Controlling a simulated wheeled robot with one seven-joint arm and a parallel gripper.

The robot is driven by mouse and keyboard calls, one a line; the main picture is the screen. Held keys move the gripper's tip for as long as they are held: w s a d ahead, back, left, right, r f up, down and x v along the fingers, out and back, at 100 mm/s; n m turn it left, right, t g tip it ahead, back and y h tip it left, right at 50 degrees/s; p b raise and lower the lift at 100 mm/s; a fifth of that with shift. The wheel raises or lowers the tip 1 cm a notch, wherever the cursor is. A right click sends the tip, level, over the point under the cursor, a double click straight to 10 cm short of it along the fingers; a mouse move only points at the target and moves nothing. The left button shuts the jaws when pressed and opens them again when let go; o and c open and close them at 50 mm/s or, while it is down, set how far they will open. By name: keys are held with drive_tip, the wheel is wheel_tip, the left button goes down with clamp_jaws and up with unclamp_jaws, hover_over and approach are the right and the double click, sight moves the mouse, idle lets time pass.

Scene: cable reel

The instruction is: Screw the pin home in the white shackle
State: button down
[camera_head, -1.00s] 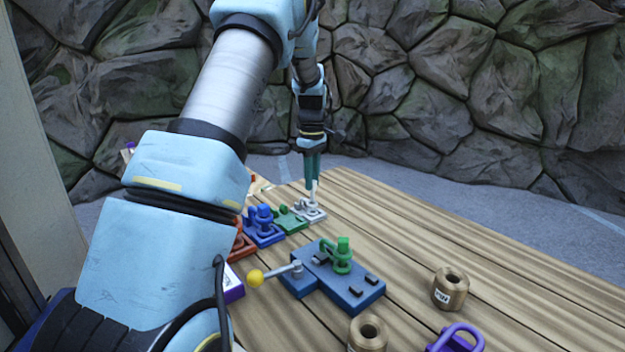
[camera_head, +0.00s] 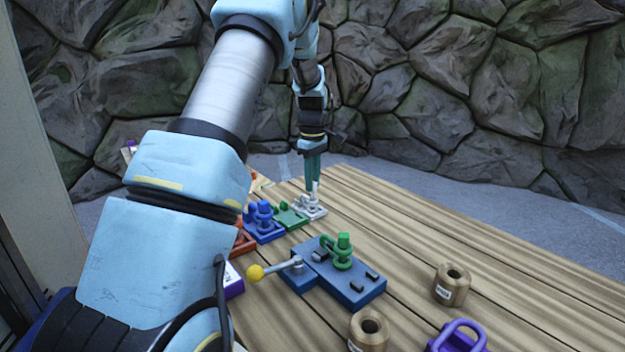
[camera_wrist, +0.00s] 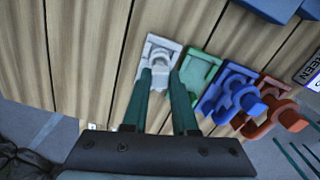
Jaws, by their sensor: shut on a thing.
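The white shackle (camera_head: 312,208) stands on its pale base plate at the far end of the row of plates. It also shows in the wrist view (camera_wrist: 158,57), just beyond my fingertips. My gripper (camera_head: 314,182) points down over the shackle, its teal fingers closed on the white pin (camera_head: 316,187). In the wrist view my gripper (camera_wrist: 160,76) has a finger on each side of the white pin (camera_wrist: 159,82). The pin's lower end is hidden, so I cannot tell how deep it sits.
Beside the white plate are a green plate (camera_head: 291,217), a blue shackle (camera_head: 262,218) and an orange one (camera_wrist: 275,115). Nearer stands a blue fixture with a green shackle (camera_head: 340,250) and a yellow-knobbed lever (camera_head: 256,272). Tan reels (camera_head: 452,284) stand at right.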

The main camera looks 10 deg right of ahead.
drive_tip(key=shift+f, duration=0.8)
idle(0.4)
drive_tip(key=c, duration=1.3)
unclamp_jaws()
clamp_jaws()
